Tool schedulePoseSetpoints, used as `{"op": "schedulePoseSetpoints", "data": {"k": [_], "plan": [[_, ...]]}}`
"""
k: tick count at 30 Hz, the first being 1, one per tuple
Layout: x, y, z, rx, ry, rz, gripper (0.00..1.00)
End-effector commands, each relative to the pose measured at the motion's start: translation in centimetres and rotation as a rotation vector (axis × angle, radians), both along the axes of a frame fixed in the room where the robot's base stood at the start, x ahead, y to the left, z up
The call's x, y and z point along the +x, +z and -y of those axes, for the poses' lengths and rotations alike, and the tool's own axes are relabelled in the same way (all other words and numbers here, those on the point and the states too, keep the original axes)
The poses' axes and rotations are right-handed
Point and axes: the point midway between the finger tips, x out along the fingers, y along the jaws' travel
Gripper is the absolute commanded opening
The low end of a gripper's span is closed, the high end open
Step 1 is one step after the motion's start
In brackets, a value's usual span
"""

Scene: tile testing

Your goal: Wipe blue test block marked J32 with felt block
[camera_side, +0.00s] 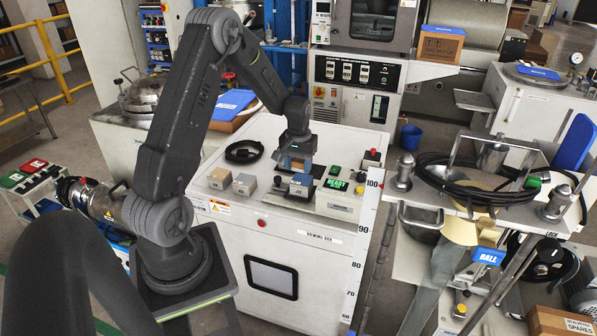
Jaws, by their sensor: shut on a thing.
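A blue-topped test block (301,184) stands on the white machine top, below my gripper. Its marking is too small to read. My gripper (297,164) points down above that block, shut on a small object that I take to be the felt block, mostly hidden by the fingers. I cannot tell whether the held piece touches the blue block or hangs just above it. To the left stand a tan block (220,178) and a grey block (244,184).
Right of the blue block is a control box with a green READY display (336,184). A black cable coil (244,151) lies behind the blocks. A blue-lidded box (233,104) is at the back left. The front strip of the machine top is fairly clear.

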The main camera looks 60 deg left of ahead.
Motion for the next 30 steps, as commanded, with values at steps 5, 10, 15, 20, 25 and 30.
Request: {"op": "schedulePoseSetpoints", "data": {"k": [5,10,15,20,25,30], "plan": [[0.0,1.7,0.0,0.002,0.0,0.002,0.26],[0.0,2.7,0.0,0.001,0.0,0.001,0.26],[0.0,3.1,0.0,0.0,0.0,0.0,0.26],[0.0,3.1,0.0,0.0,0.0,0.0,0.26],[0.0,3.1,0.0,0.0,0.0,0.0,0.26],[0.0,3.1,0.0,0.0,0.0,0.0,0.26]]}}
